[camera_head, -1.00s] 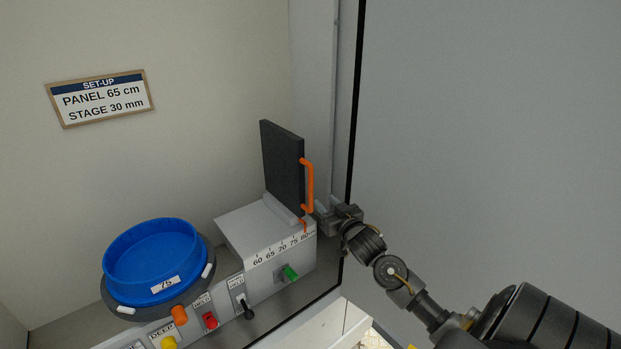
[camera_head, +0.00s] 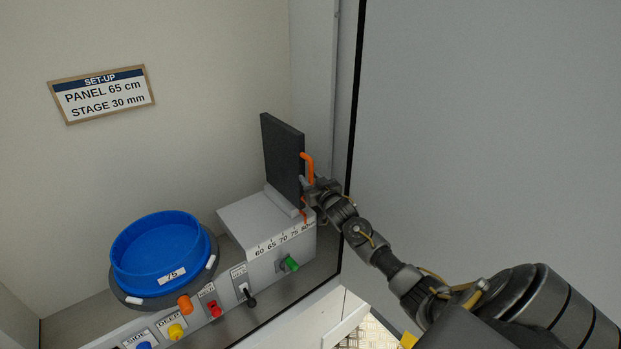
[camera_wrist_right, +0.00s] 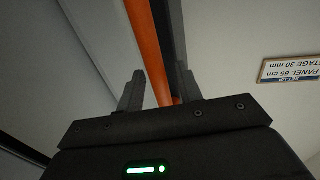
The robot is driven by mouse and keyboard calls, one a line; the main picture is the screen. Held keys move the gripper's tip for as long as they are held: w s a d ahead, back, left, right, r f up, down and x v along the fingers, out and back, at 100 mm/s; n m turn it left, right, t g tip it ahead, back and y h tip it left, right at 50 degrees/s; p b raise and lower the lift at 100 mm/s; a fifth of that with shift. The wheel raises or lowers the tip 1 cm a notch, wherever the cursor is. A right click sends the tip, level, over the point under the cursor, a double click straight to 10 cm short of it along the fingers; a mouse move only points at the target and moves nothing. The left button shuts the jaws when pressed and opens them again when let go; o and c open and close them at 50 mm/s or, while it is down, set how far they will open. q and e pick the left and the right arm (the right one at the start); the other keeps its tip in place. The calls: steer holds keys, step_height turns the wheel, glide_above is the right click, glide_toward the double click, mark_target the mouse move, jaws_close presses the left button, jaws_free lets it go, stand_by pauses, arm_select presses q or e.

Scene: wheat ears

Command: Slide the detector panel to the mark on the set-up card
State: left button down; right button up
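The dark detector panel (camera_head: 283,158) stands upright on a light grey box with a scale (camera_head: 278,245) marked 60 to 80. A small orange pointer (camera_head: 305,216) at its foot is near the 80 end. An orange handle (camera_head: 309,166) is on the panel's right edge. My right gripper (camera_head: 308,187) is at the handle's lower part. In the right wrist view the gripper (camera_wrist_right: 160,88) is open, with the orange handle (camera_wrist_right: 148,48) between its fingers. The set-up card (camera_head: 101,95) on the wall reads PANEL 65 cm, STAGE 30 mm. My left gripper is out of view.
A blue round tray (camera_head: 158,250) labelled 75 stands left of the box. Several coloured knobs, a red switch (camera_head: 214,309) and a black lever (camera_head: 250,299) line the front. A green knob (camera_head: 290,263) is under the scale. A grey wall (camera_head: 490,120) stands right.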

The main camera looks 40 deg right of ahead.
jaws_close()
stand_by(0.3)
steer(key=shift+w, duration=0.1)
